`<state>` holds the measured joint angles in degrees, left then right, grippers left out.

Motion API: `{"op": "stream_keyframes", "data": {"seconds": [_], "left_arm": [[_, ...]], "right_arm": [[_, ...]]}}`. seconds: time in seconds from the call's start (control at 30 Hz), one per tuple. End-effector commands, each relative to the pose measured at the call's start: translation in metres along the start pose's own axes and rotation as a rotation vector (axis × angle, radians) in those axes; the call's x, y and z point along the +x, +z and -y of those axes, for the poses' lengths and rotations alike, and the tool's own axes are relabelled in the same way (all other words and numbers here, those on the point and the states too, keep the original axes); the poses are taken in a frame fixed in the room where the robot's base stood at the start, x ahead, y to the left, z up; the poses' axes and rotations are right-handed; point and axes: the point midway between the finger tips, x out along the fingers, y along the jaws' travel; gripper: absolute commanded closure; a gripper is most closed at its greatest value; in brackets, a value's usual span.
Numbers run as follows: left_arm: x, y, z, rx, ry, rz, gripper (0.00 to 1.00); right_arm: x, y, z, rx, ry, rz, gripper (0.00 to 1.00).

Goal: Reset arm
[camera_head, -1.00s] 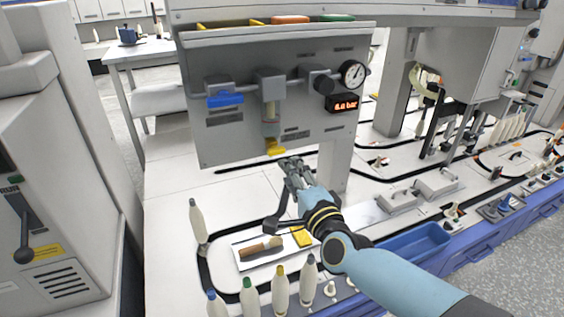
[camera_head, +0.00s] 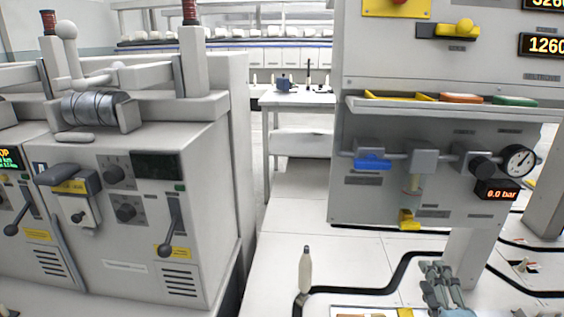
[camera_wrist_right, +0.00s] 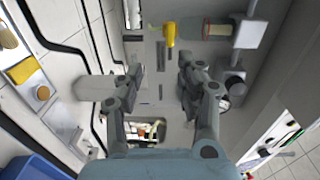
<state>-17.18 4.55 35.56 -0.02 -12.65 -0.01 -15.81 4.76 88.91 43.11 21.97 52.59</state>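My right gripper (camera_head: 440,285) is at the bottom edge of the head view, below and in front of the grey air-supply panel (camera_head: 345,205). In the right wrist view its two fingers (camera_wrist_right: 160,78) stand apart with nothing between them. The panel's yellow knob (camera_head: 409,220) hangs under the filter bowl (camera_head: 412,186), above the gripper and apart from it; the knob also shows beyond the fingers in the right wrist view (camera_wrist_right: 170,38). My left gripper is not in view.
A grey winding machine (camera_head: 205,230) with levers stands at the left. A white bobbin (camera_head: 305,270) stands upright on the white table (camera_head: 345,262) near a black track. A blue valve (camera_head: 372,163) and a round gauge (camera_head: 519,161) sit on the panel. The table left of the gripper is mostly clear.

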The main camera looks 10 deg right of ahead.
Motion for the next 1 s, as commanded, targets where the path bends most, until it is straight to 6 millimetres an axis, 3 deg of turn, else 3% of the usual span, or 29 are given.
{"op": "stream_keyframes", "data": {"seconds": [0.17, 0.27, 0.4, 0.53, 0.7, 0.8, 0.9, 1.0], "left_arm": [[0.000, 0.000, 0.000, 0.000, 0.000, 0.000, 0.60], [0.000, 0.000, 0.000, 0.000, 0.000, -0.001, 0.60], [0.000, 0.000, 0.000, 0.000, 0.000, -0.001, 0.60], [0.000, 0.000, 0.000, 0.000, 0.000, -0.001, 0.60], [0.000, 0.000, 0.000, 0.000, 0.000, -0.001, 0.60], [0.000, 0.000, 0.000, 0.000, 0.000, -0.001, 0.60], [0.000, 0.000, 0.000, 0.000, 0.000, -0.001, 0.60], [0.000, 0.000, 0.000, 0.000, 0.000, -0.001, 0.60]], "right_arm": [[-0.036, -0.001, -0.099, -0.192, 0.212, 0.069, 0.62], [-0.077, -0.002, -0.173, -0.398, 0.386, 0.169, 0.62], [-0.153, -0.011, -0.264, -0.694, 0.618, 0.362, 0.62], [-0.238, -0.027, -0.331, -0.955, 0.812, 0.597, 0.62], [-0.345, -0.053, -0.381, -1.233, 0.990, 0.940, 0.62], [-0.388, -0.066, -0.392, -1.348, 1.041, 1.116, 0.62], [-0.413, -0.075, -0.397, -1.439, 1.052, 1.257, 0.62], [-0.414, -0.075, -0.397, -1.477, 1.036, 1.304, 0.62]]}}
